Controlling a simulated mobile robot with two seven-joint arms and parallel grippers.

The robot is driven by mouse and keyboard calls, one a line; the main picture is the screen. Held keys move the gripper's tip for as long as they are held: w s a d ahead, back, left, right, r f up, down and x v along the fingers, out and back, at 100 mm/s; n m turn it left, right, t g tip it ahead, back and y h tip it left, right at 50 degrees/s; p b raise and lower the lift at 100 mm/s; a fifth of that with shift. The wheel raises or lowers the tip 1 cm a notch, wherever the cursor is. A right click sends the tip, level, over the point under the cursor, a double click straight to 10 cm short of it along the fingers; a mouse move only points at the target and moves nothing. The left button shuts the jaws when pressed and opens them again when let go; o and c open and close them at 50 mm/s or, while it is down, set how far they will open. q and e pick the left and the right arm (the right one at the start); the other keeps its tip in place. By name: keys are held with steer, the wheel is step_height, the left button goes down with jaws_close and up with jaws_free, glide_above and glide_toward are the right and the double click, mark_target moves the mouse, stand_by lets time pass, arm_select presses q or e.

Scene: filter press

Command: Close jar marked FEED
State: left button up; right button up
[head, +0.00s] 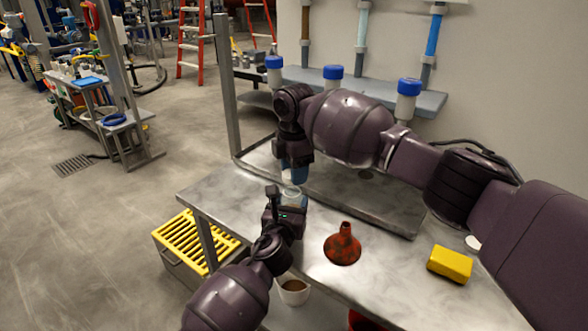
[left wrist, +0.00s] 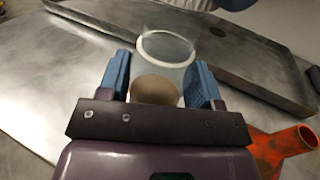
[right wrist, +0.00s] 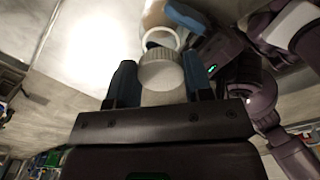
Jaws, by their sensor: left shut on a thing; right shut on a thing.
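A clear open jar (left wrist: 168,62) with a pale rim and brownish contents stands between the blue fingers of my left gripper (left wrist: 160,85), which is shut on it. In the head view the jar (head: 295,197) is above the metal table, with my left gripper (head: 288,203) at its side. My right gripper (right wrist: 155,85) is shut on a white ribbed lid (right wrist: 161,74). The lid is close to the jar's open mouth (right wrist: 160,38), tilted against it in the right wrist view; whether they touch I cannot tell. No FEED marking is legible.
On the table are a red funnel (head: 343,246), a yellow sponge (head: 449,263) and a shallow metal tray (head: 400,218). A cup with brown contents (head: 293,290) is beside my left arm. Several blue-topped containers (head: 333,76) line the wall shelf. A yellow-grated bin (head: 195,241) stands left of the table.

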steer(key=shift+f, duration=0.15)
steer(key=shift+f, duration=0.75)
steer(key=shift+f, duration=0.6)
